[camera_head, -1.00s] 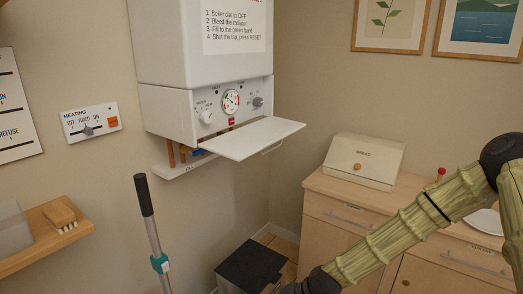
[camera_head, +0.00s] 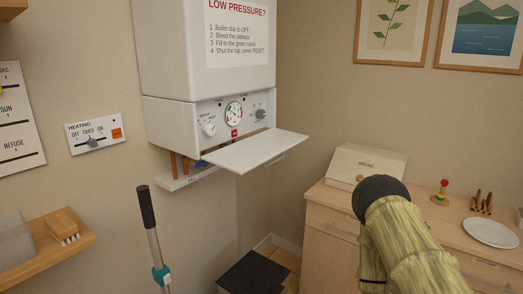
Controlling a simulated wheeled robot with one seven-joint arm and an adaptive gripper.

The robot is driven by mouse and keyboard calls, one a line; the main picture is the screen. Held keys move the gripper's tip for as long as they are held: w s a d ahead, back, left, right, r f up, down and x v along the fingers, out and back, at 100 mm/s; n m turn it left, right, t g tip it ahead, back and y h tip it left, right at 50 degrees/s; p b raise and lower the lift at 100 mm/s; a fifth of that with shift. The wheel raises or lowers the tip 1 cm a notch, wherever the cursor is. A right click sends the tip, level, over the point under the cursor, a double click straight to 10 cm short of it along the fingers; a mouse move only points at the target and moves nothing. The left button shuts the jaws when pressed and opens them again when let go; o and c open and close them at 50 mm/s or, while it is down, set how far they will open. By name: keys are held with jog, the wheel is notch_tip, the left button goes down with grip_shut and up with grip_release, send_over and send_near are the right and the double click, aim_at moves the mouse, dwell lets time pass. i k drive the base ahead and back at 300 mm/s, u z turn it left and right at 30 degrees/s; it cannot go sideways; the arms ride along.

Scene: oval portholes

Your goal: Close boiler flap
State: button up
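The white boiler (camera_head: 208,45) hangs on the wall in the corner. Its flap (camera_head: 248,151) is folded down and sticks out roughly level below the control panel (camera_head: 224,118). A small handle (camera_head: 275,158) shows at the flap's front edge. The panel's dials, round gauge and red button are exposed. My bamboo-like arm is at the lower right, well apart from the flap and in front of the wooden cabinet. My gripper is not in view.
A bread bin (camera_head: 366,166) stands on the wooden cabinet (camera_head: 335,205), with a plate (camera_head: 491,232) further right. A dark-lidded bin (camera_head: 254,275) is below the flap. A grey handled pole (camera_head: 152,235) stands left. A shelf (camera_head: 75,247) juts out at lower left. The space before the flap is clear.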

aim_at(240, 158)
jog(key=u, duration=1.35)
jog(key=k, duration=0.8)
jog(key=z, duration=1.05)
jog(key=i, duration=0.5)
